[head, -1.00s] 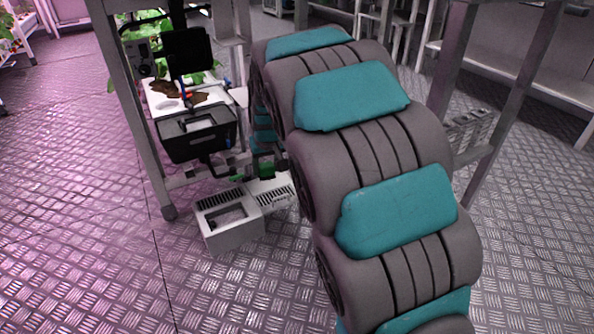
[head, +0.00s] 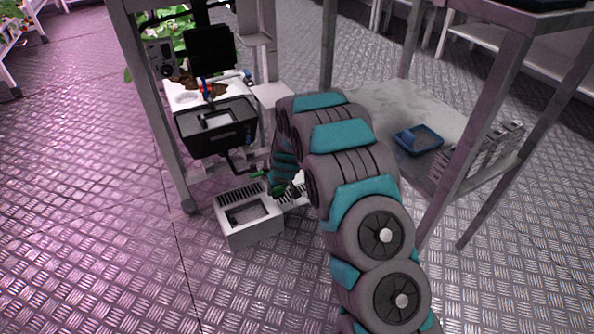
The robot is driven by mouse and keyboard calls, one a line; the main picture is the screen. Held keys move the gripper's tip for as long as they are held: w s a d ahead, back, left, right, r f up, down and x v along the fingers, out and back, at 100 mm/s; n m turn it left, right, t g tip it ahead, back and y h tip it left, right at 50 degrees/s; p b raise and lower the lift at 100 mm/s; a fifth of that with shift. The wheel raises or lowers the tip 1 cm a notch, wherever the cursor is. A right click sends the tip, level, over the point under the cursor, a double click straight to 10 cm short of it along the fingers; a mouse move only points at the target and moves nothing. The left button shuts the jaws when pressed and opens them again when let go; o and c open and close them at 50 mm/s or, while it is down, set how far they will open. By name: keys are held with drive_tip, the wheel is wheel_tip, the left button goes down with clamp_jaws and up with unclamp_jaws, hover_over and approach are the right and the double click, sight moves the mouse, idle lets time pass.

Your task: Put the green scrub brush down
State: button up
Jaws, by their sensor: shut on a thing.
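My gripper (head: 272,182) is small in the head view, at the far end of my arm, just above a light grey slotted box on the floor. It is shut on the green scrub brush (head: 258,174), of which only small green parts show. My arm and the dark gripper hide much of the brush. I cannot tell whether the brush touches the box.
The light grey box (head: 254,239) has slots and a square recess. Behind it a black bin (head: 217,143) hangs by a metal rack. A blue tray (head: 436,147) lies on a low shelf at right. The floor (head: 110,230) at left is clear.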

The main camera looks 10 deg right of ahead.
drive_tip(key=w+d, duration=0.5)
drive_tip(key=w, duration=0.3)
drive_tip(key=w+d, duration=0.4)
drive_tip(key=w, duration=0.5)
drive_tip(key=f, duration=0.2)
drive_tip(key=f+b, duration=0.1)
drive_tip(key=f, duration=0.4)
drive_tip(key=shift+d, duration=0.25)
drive_tip(key=shift+w+d, duration=0.1)
drive_tip(key=shift+w, duration=0.05)
drive_tip(key=shift+f, duration=0.1)
drive_tip(key=o, duration=1.3)
